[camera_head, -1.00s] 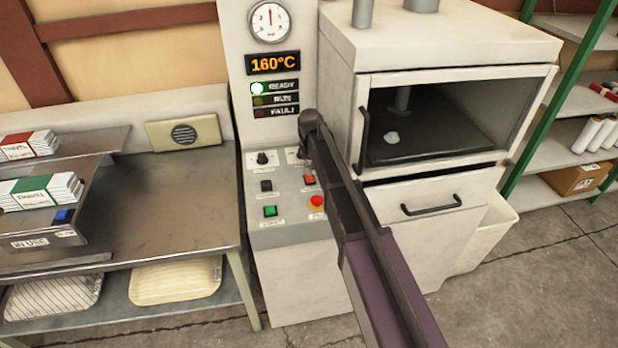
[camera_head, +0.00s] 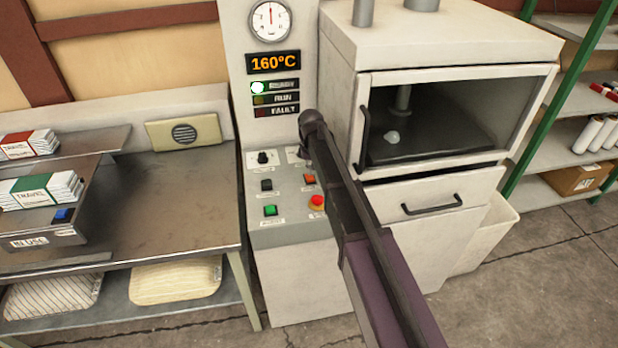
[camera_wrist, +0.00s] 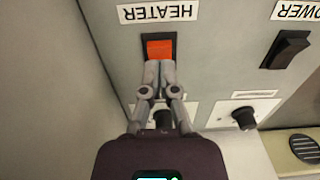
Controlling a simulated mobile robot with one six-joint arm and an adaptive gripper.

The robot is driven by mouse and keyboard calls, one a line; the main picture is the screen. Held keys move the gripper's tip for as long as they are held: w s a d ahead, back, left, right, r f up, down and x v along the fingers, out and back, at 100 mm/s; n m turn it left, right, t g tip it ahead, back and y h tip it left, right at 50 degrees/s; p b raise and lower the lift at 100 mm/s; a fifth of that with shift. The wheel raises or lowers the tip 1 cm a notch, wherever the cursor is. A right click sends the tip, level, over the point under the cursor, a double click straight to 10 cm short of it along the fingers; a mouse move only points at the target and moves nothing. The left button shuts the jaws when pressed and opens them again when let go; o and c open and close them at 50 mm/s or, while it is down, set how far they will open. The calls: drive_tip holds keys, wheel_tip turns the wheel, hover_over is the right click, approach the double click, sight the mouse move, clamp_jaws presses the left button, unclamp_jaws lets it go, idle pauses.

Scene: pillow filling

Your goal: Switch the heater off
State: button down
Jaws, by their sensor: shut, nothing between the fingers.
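The heater switch (camera_wrist: 160,48) is an orange rocker in a dark frame, beside an upside-down HEATER label in the wrist view. It also shows as a small orange switch in the head view (camera_head: 309,179), just left of my arm. My gripper (camera_wrist: 160,68) is shut and empty, with its fingertips at the near edge of the orange rocker. Whether they touch or press it I cannot tell. In the head view my arm hides the gripper's fingers.
A black power switch (camera_wrist: 291,49) sits beside the heater switch. A black knob (camera_wrist: 244,118), green button (camera_head: 270,211) and red emergency button (camera_head: 317,202) are close by. The oven (camera_head: 455,80) stands right of the panel.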

sight(310, 179)
drive_tip(key=shift+f+b, duration=1.2)
drive_tip(key=shift+f, duration=0.1)
idle(1.0)
drive_tip(key=shift+r, duration=0.1)
drive_tip(key=shift+r+p, duration=3.45)
drive_tip(key=shift+p, duration=0.1)
